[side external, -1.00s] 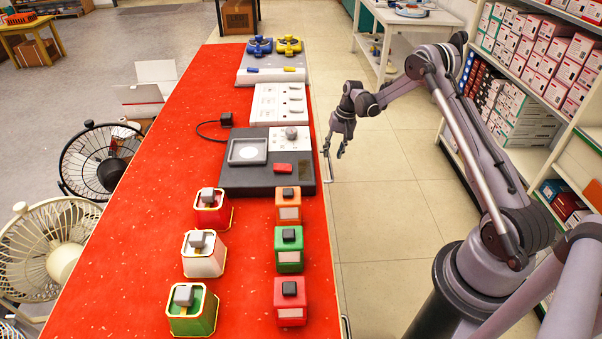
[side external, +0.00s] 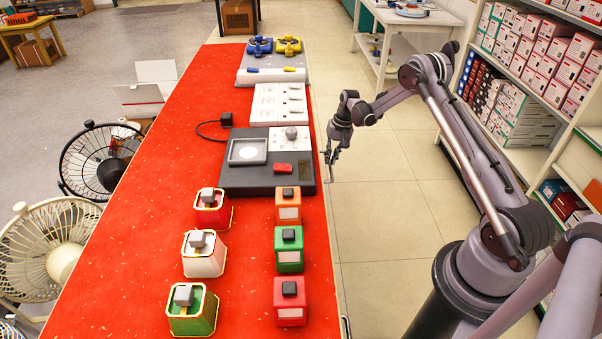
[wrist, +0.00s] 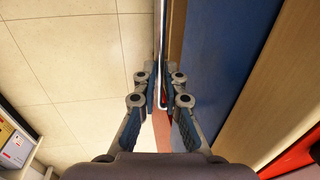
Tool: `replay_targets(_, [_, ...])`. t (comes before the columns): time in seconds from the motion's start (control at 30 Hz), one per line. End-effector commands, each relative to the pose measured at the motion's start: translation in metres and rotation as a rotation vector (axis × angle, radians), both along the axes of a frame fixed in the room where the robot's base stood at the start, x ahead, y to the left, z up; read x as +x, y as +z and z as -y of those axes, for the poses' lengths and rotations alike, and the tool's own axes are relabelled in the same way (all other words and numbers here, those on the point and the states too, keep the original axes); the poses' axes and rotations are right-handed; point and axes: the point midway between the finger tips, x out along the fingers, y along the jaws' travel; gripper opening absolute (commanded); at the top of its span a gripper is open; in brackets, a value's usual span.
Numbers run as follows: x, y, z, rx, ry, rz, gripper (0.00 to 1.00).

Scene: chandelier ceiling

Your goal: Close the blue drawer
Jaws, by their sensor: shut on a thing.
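The blue drawer (wrist: 222,60) shows as a broad blue surface in the wrist view, beside the table's wooden side. A thin metal handle bar (wrist: 161,45) runs along its outer edge. My gripper (wrist: 160,95) has its fingers on either side of this bar and is shut on it. In the side view my gripper (side external: 331,162) is low at the table's right edge, beside the dark grey device. The drawer itself is mostly hidden there, and I cannot tell how far out it stands.
The red tabletop (side external: 150,140) holds a dark grey device (side external: 235,180), several coloured button boxes and white panels. Tiled floor (side external: 385,210) is free to the right of the table. Shelves of boxes (side external: 545,60) stand behind my arm.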

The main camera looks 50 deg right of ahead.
Motion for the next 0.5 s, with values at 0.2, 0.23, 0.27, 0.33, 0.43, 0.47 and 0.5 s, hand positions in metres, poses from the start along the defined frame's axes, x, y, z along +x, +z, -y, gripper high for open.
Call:
replay_targets(0.2, [0.017,0.0,-0.017,0.002,0.001,0.004,0.0])
replay_targets(0.23, [0.017,0.0,-0.017,0.002,0.0,0.004,0.0])
replay_targets(0.27, [0.017,0.0,-0.017,0.003,0.0,0.004,0.0])
replay_targets(0.33, [0.018,0.0,-0.018,0.003,0.001,0.006,0.0])
replay_targets(0.43, [0.019,0.0,-0.018,0.004,0.001,0.007,0.15])
replay_targets(0.47, [0.019,0.0,-0.018,0.004,0.002,0.007,0.23])
replay_targets(0.5, [0.019,0.0,-0.018,0.003,0.001,0.008,0.33])
